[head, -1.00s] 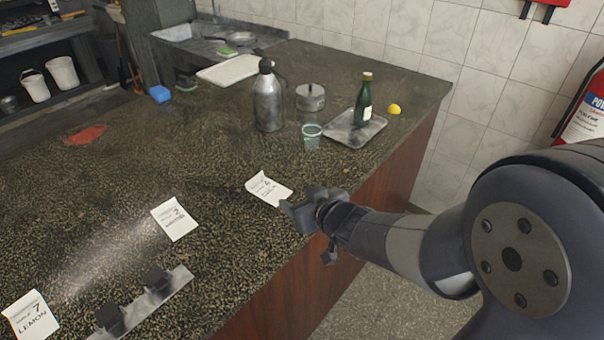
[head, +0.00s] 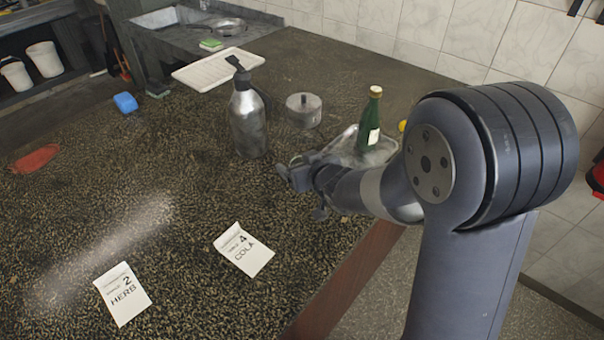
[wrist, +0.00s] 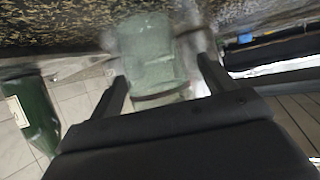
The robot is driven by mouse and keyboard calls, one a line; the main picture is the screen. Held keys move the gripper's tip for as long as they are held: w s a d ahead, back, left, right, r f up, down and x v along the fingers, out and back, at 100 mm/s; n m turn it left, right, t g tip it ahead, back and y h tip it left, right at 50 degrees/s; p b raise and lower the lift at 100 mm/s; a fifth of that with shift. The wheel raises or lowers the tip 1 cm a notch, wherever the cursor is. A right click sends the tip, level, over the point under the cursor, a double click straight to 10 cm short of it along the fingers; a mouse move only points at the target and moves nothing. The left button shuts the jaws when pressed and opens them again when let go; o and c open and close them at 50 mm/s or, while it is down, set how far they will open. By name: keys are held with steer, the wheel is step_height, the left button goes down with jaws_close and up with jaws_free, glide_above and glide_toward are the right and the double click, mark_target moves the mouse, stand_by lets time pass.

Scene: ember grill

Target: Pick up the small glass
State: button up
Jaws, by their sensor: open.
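The small glass (wrist: 152,50) is pale green and clear. In the wrist view it stands between the two fingers of my gripper (wrist: 161,72), with a gap on each side. In the head view my gripper (head: 298,178) is over the counter, in front of the tray, and hides most or all of the glass. The fingers are open and hold nothing. How far the glass reaches in between the fingers is hard to tell.
A green bottle (head: 369,124) stands on a metal tray (head: 345,150) just behind my gripper; the bottle also shows in the wrist view (wrist: 36,112). A metal flask (head: 248,122) and a round tin (head: 303,111) are close by. Paper cards (head: 243,250) lie in front.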

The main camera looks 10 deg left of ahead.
steer(key=shift+w+a+f, duration=0.2)
steer(key=shift+w+a, duration=0.1)
steer(key=shift+w, duration=0.1)
steer(key=shift+c, duration=0.4)
